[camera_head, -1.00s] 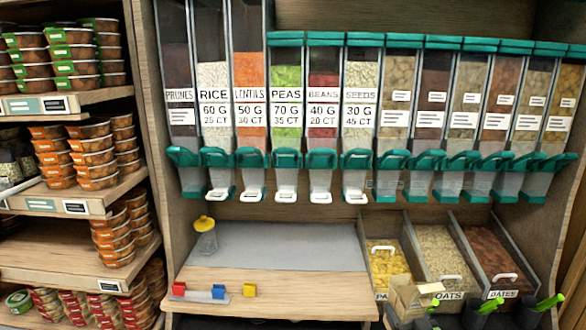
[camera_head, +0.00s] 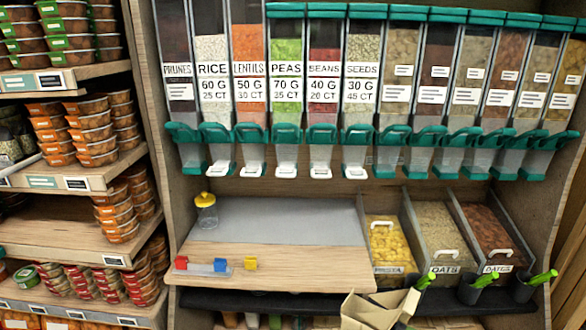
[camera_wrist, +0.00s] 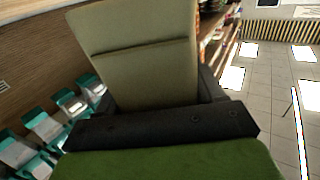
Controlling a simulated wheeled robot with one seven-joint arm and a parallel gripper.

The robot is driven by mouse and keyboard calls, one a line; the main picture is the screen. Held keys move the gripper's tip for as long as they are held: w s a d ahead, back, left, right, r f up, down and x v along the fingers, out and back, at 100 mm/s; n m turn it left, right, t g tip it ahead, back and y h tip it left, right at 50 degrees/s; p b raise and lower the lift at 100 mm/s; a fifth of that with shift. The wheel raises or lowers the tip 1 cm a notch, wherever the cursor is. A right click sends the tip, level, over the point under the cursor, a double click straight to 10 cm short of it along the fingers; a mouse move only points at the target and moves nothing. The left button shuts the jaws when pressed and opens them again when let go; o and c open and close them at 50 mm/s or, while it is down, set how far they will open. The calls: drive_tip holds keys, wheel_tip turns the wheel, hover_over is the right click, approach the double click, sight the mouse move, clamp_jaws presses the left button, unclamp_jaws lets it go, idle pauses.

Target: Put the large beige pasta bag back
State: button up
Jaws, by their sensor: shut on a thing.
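The large beige pasta bag (camera_head: 372,312) shows at the bottom edge of the head view, in front of the bins, its lower part cut off by the frame. In the wrist view the beige bag (camera_wrist: 140,50) fills the upper middle, with a crease across it. My gripper (camera_wrist: 158,103) is shut on the bag, with dark fingers at its two sides. I cannot make out my gripper in the head view. A bin labelled PASTA (camera_head: 388,245) with yellow pasta stands behind the bag.
An oats bin (camera_head: 436,238) and a date bin (camera_head: 492,238) stand at right. Dark cups with green-handled tools (camera_head: 483,287) stand before them. Dispensers (camera_head: 286,100) hang above.

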wheel_tip(320, 180, up, 12)
drive_tip(key=p, duration=1.6)
drive_tip(key=shift+w, duration=0.1)
